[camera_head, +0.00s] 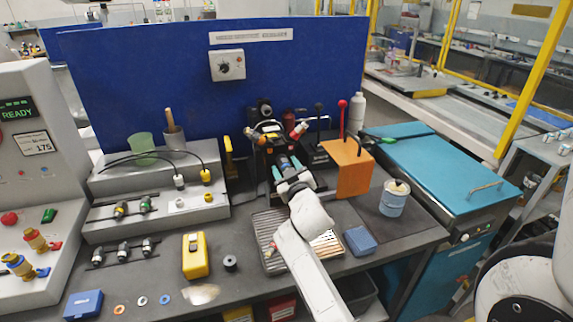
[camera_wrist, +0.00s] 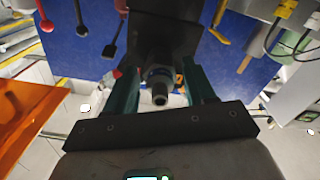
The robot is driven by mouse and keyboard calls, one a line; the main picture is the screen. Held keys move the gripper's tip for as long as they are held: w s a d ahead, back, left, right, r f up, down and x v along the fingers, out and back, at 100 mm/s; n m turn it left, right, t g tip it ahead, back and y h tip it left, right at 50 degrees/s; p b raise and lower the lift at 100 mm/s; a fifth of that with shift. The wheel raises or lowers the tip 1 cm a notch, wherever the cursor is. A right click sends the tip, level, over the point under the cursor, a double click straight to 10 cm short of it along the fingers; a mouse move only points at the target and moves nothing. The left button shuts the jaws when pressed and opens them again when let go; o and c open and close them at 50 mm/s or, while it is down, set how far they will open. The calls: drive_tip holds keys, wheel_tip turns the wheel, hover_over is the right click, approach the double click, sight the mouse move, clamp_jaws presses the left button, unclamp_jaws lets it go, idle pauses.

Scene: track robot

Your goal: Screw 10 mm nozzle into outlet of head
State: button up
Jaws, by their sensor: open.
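The dark head (camera_head: 268,133) stands at the back middle of the bench, in front of the blue panel. My gripper (camera_head: 284,166) is close in front of it, with my arm covering the lower part. In the wrist view my gripper (camera_wrist: 161,80) has its two green fingers apart. A grey cylindrical part with a dark round end (camera_wrist: 159,92) lies between them, below a dark block (camera_wrist: 160,35). I cannot tell whether this part is the nozzle or the head's outlet, or whether it is seated. Several fittings (camera_head: 120,209) lie on the grey rack at left; their sizes are unreadable.
An orange panel (camera_head: 349,167) stands close right of my gripper. A slatted tray (camera_head: 270,228) lies under my arm. Several loose rings (camera_head: 142,301) lie at front left.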

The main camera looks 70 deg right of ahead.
drive_tip(key=shift+n, duration=0.8)
drive_tip(key=shift+r+n+p, duration=0.15)
drive_tip(key=shift+n+p, duration=0.5)
drive_tip(key=shift+n, duration=0.35)
drive_tip(key=n+p, duration=0.1)
drive_tip(key=n, duration=0.3)
drive_tip(key=shift+n, duration=0.4)
drive_tip(key=n+p, duration=0.1)
drive_tip(key=n, duration=0.4)
